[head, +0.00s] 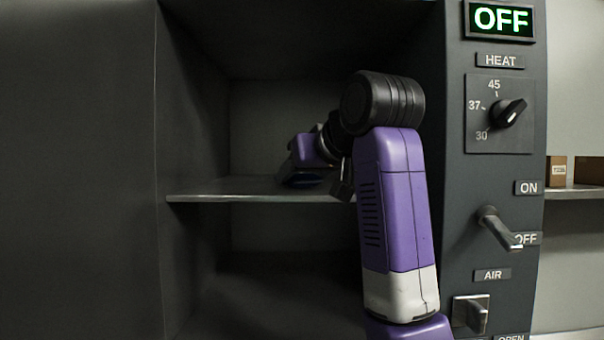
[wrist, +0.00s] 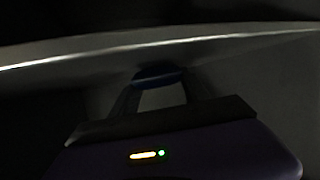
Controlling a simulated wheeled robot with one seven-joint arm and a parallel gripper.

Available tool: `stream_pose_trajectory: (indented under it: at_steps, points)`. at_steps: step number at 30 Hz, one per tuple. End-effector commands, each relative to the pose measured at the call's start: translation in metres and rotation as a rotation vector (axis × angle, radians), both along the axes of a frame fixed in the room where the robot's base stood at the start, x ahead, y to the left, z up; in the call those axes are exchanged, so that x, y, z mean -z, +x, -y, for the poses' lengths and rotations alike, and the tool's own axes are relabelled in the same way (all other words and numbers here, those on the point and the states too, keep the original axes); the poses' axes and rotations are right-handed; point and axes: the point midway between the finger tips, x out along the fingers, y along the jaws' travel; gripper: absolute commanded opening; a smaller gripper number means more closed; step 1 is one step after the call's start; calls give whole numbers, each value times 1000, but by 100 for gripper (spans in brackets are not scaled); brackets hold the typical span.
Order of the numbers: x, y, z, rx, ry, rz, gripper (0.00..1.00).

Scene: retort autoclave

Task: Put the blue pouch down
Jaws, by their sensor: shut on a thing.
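The blue pouch shows as a small dark blue shape (wrist: 157,77) between my fingertips in the wrist view. In the head view a sliver of blue (head: 308,180) shows under my gripper (head: 290,174), just over the middle shelf (head: 220,189) of the open chamber. My gripper (wrist: 157,86) is shut on the pouch. Most of the pouch is hidden, and I cannot tell whether it touches the shelf. In the wrist view the shelf's pale edge (wrist: 85,58) runs across close by the pouch.
Dark chamber walls stand on both sides of the shelf, which looks bare to the left of my gripper. A control panel (head: 498,175) with a heat knob (head: 508,112) and a lever (head: 500,229) is on the right. Brown boxes (head: 588,170) sit beyond it.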

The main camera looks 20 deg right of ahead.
Motion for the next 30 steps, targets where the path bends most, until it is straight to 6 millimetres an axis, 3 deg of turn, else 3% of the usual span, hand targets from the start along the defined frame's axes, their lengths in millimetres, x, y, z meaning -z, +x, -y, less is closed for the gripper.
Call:
stream_pose_trajectory:
  at_steps: [3, 4, 7, 20, 30]
  points:
    - [3, 0, 0, 0, 0, 0, 11]
    - [3, 0, 0, 0, 0, 0, 56]
    - [2, 0, 0, 0, 0, 0, 76]
    - [-1, -4, 0, 0, 0, 1, 76]
    - [-24, -63, 5, 1, 0, 7, 76]
